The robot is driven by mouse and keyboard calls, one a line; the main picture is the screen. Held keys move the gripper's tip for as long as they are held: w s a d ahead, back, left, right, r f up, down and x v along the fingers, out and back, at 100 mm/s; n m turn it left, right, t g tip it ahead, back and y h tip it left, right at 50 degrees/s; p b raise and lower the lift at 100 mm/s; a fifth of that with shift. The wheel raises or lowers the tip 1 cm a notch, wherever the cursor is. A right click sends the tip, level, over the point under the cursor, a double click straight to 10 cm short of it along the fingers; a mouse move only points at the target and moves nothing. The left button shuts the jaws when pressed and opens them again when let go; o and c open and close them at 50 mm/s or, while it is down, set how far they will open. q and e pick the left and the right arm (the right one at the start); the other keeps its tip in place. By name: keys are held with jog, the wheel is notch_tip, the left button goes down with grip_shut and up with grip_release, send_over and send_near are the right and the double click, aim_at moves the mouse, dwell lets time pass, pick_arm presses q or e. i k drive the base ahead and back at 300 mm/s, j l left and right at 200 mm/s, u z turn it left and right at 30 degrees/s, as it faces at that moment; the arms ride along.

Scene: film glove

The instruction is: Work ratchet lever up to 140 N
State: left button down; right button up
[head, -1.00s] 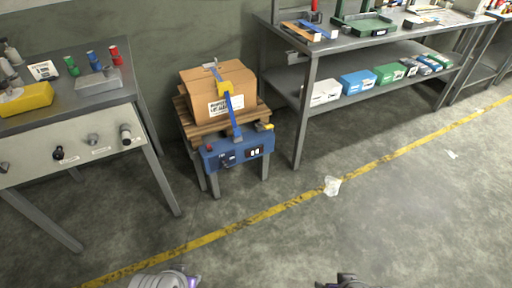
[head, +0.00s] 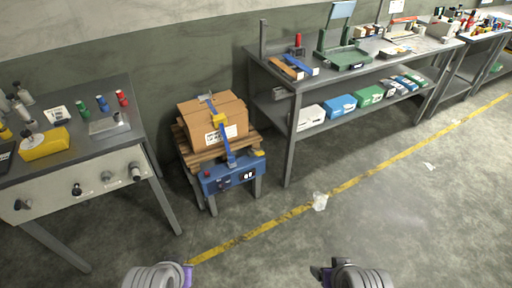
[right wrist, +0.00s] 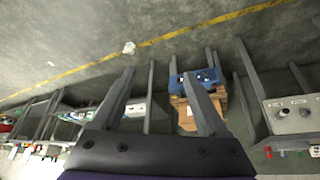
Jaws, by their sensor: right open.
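A cardboard box (head: 232,107) with a blue strap (head: 229,152) over it sits on a wooden pallet in the head view.
A left bench (head: 95,148) holds spools and a yellow block (head: 45,145). A right workbench (head: 290,82) has a green tray (head: 345,58) on top and several small boxes on its lower shelf. The floor before the stand is open, with a white scrap (head: 320,201) by the yellow line.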

aim_at(258, 154)
jog(key=i+j+z, duration=0.4)
jog(key=i+j, duration=0.35)
jog(key=i, duration=0.2)
jog(key=i+j+z, duration=0.45)
jog(key=i+j, duration=0.35)
jog(key=j, duration=0.25)
